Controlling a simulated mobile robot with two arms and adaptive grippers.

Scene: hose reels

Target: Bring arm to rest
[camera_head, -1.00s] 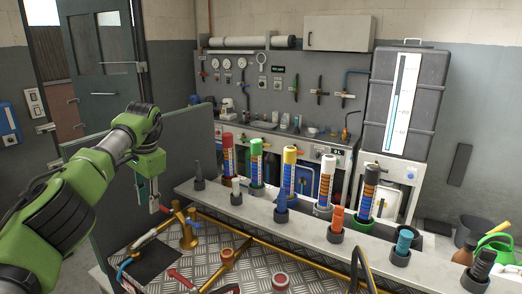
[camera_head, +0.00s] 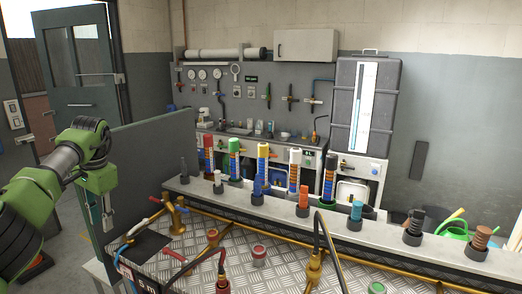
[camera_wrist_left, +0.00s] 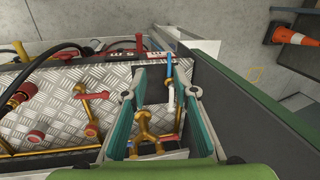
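My left gripper (camera_head: 107,218) hangs at the left of the head view, over the left end of the bench, beside the green-grey panel (camera_head: 150,165). In the left wrist view its two teal fingers (camera_wrist_left: 163,82) are spread apart with nothing held. A brass fitting (camera_head: 172,215) with a red-ended handle stands to its right, apart from it in the head view. The wrist view looks down past the fingers at this brass fitting (camera_wrist_left: 145,132) and a white-and-blue pipe piece. My right gripper is not in view.
The metal bench top (camera_head: 190,250) carries brass pipes, hoses and red caps. Behind it, a grey ledge (camera_head: 385,240) holds several coloured cylinders. Some floor beside the panel is clear.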

